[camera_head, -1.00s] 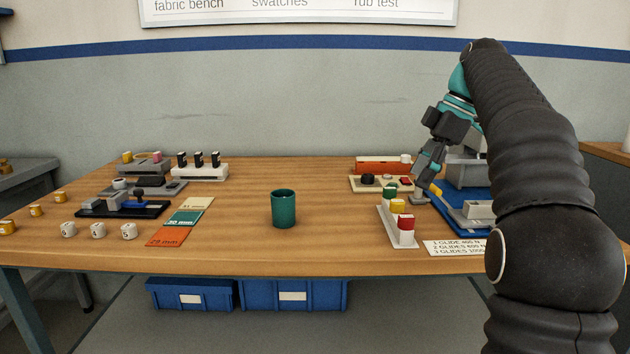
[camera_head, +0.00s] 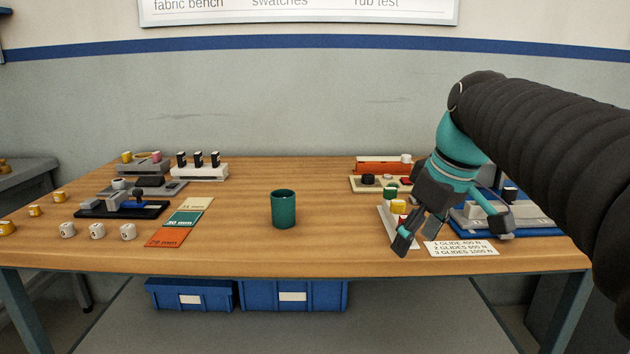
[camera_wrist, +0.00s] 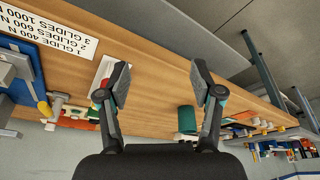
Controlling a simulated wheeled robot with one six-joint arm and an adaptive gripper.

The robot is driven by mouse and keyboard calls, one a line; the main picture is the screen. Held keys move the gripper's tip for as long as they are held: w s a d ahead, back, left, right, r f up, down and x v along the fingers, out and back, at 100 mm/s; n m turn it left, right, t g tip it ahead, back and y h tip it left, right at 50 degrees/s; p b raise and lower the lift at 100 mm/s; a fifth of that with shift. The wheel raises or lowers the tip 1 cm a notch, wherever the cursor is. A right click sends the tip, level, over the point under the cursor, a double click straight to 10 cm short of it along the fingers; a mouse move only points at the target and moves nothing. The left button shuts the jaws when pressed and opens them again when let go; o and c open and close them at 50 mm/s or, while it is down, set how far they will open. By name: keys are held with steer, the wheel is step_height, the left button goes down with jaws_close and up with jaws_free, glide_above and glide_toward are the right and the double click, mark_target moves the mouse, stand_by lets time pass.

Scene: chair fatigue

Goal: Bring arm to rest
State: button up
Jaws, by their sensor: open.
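My gripper (camera_head: 452,240) is open and empty. In the head view it hangs over the right front part of the wooden table (camera_head: 330,250), in front of a white rack (camera_head: 385,216) with coloured pieces, which it partly hides. In the wrist view my gripper (camera_wrist: 163,85) shows its two fingers spread wide, with bare table and the table's edge beyond them. My dark ribbed arm reaches in from the right side of the head view.
A green cup (camera_head: 284,209) stands mid-table. Coloured swatches (camera_head: 180,222), small white cylinders (camera_head: 98,231) and fixtures are at the left. A label card (camera_head: 462,248) and a blue-based device (camera_head: 520,218) are at the right. The table's front middle is clear.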

steer(key=s+f+m+t+h, duration=0.2)
steer(key=s+f+m, duration=0.5)
steer(key=s+f, duration=0.9)
steer(key=shift+a+f+t, duration=0.2)
steer(key=shift+f+t, duration=0.1)
steer(key=shift+f, duration=0.2)
